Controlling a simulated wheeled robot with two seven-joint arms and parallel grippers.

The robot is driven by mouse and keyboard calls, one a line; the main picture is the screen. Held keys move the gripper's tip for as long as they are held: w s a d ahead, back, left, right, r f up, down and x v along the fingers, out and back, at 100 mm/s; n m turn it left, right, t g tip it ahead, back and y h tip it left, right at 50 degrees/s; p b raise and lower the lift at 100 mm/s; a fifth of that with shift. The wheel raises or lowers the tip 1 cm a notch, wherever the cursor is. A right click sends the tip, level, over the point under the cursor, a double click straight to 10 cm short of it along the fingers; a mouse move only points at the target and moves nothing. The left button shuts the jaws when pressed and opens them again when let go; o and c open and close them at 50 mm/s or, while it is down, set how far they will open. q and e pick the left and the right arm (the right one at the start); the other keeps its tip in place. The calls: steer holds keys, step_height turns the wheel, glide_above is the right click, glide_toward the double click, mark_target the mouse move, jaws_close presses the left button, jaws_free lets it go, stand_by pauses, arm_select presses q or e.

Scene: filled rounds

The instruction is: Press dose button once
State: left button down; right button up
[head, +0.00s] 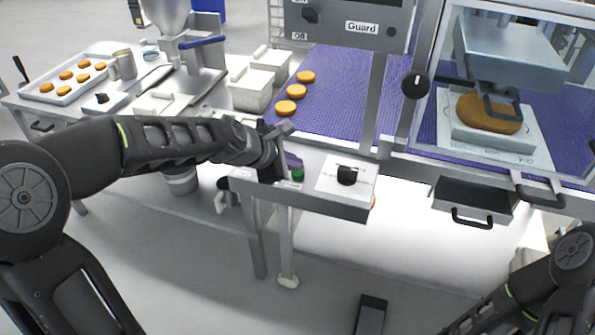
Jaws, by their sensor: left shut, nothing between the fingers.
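A green button (298,175) sits on a grey control ledge at the front of the machine, left of a white panel with a black knob (347,176). I take it as the dose button, but its label is not readable. My left gripper (284,152) is shut and empty, right beside the green button and partly in front of the ledge. I cannot tell whether it touches the button. My right arm (560,270) shows at the lower right; its gripper is out of view.
A purple conveyor belt (345,85) carries several orange-brown rounds (291,91). A guarded station (490,145) with a large round stands at the right. An open black drawer (472,197) juts out below. A tray of rounds (48,98) lies on the left table.

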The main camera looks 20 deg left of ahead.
mark_target(294, 173)
arm_select(q)
steer(key=shift+f+b, duration=0.35)
steer(key=shift+f, duration=0.2)
steer(key=shift+r, duration=0.1)
stand_by(0.4)
steer(key=shift+r+p, duration=0.95)
steer(key=shift+p, duration=0.1)
step_height(294, 173, up, 5)
steer(key=p, duration=0.5)
stand_by(0.6)
